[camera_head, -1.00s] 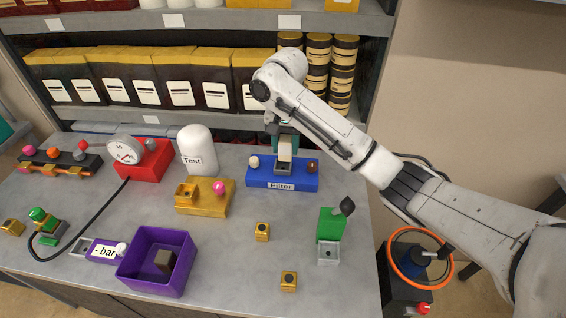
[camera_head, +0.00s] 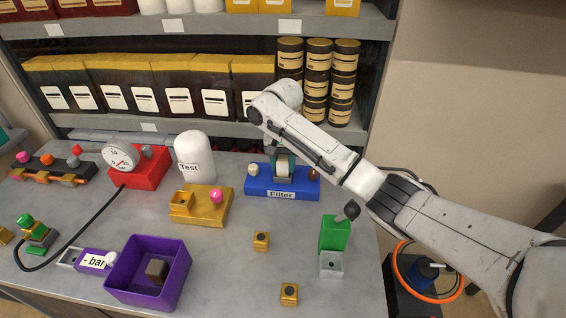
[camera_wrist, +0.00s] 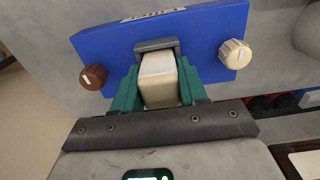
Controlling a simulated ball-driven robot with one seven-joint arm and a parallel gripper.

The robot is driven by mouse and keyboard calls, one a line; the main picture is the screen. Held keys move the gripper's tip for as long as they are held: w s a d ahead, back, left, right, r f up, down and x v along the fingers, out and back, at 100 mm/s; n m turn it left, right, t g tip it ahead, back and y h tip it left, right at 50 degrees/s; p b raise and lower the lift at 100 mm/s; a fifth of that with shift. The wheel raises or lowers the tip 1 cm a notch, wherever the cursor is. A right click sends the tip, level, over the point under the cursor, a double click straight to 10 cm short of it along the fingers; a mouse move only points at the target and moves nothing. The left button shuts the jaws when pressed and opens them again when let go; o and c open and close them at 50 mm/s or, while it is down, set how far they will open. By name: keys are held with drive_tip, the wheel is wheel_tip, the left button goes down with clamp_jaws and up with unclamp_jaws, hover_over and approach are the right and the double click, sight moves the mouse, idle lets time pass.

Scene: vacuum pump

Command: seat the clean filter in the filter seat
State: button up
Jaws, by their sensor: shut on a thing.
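The clean filter is a pale cream block (camera_wrist: 158,82); it also shows in the head view (camera_head: 283,166). My gripper (camera_wrist: 158,90) has its green fingers shut on both sides of it. The filter seat is a small grey frame (camera_wrist: 157,45) on the blue block labelled "Filter" (camera_head: 262,182). In the wrist view the filter's far end is at the grey frame, upright and in line with it. How deep it sits inside is hidden by the filter and fingers.
A white knob (camera_wrist: 235,53) and a brown knob (camera_wrist: 93,76) flank the seat on the blue block. A white "Test" dome (camera_head: 194,155) and a yellow block (camera_head: 205,207) stand to the left. A green block (camera_head: 334,233) stands front right. A purple bin (camera_head: 150,270) holds a dark cube.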

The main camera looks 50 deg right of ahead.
sight(283, 158)
drive_tip(key=shift+f, duration=0.1)
drive_tip(key=o, duration=1.1)
wheel_tip(283, 158, up, 12)
drive_tip(key=p, duration=0.3)
